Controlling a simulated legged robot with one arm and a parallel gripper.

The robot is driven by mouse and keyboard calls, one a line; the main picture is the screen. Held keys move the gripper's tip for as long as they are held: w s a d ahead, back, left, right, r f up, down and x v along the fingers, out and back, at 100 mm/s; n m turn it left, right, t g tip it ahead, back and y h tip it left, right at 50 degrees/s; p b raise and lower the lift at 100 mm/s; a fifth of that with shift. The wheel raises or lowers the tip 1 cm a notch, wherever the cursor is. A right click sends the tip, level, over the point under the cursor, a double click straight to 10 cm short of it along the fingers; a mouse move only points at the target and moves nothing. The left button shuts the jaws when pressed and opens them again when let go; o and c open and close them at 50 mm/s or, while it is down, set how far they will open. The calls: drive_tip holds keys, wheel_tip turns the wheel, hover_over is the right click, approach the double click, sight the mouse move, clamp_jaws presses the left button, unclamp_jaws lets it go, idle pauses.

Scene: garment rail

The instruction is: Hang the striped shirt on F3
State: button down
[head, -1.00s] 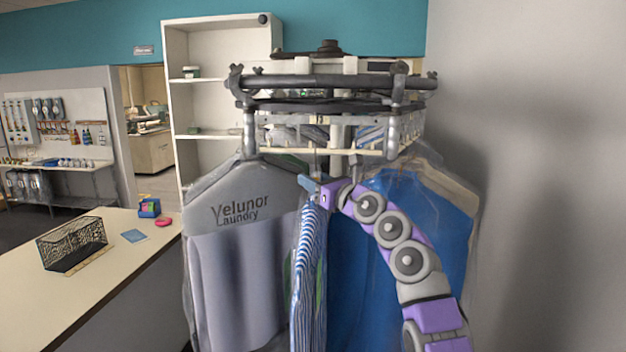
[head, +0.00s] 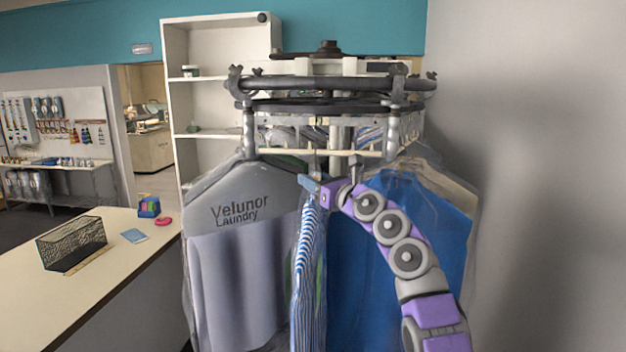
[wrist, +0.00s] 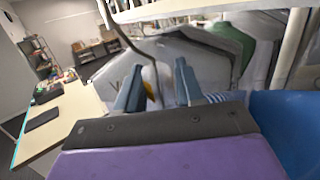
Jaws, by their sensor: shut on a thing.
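The striped shirt (head: 309,255), blue and white, hangs edge-on below the rail in the head view. A bit of its stripes shows in the wrist view (wrist: 219,98). My gripper (head: 312,186) is shut on the striped shirt at its top, by the hanger. In the wrist view both fingers of my gripper (wrist: 156,82) show, but the grip point itself is hard to make out. The dark round garment rail (head: 330,84) is above, with a pale slotted bar (head: 320,152) under it. A hook shows near that bar; I cannot tell whether it rests there. No slot label is readable.
A grey bagged garment marked "Velunor Laundry" (head: 240,240) hangs close on the left. A blue bagged garment (head: 425,225) hangs on the right, behind my arm. A counter (head: 100,275) with a wire basket (head: 72,243) is at left. A grey wall closes the right side.

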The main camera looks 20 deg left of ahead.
drive_tip(key=shift+w+a+r+p, duration=0.15)
drive_tip(key=shift+w+p, duration=0.75)
drive_tip(key=shift+p, duration=0.95)
drive_tip(key=shift+w+a+p, duration=0.25)
drive_tip(key=shift+w+p, duration=0.6)
drive_tip(key=shift+p, duration=1)
drive_tip(key=shift+w+a+p, duration=0.15)
drive_tip(key=shift+w+p, duration=0.35)
drive_tip(key=shift+p, duration=0.7)
drive_tip(key=shift+s+f+b, duration=0.1)
drive_tip(key=shift+f+b, duration=1.3)
drive_tip(key=shift+b, duration=0.3)
drive_tip(key=c, duration=0.6)
unclamp_jaws()
drive_tip(key=shift+c, duration=0.2)
drive_tip(key=b+v, duration=0.7)
drive_tip(key=v, duration=1)
drive_tip(key=shift+f, duration=0.2)
drive_tip(key=shift+c, duration=0.2)
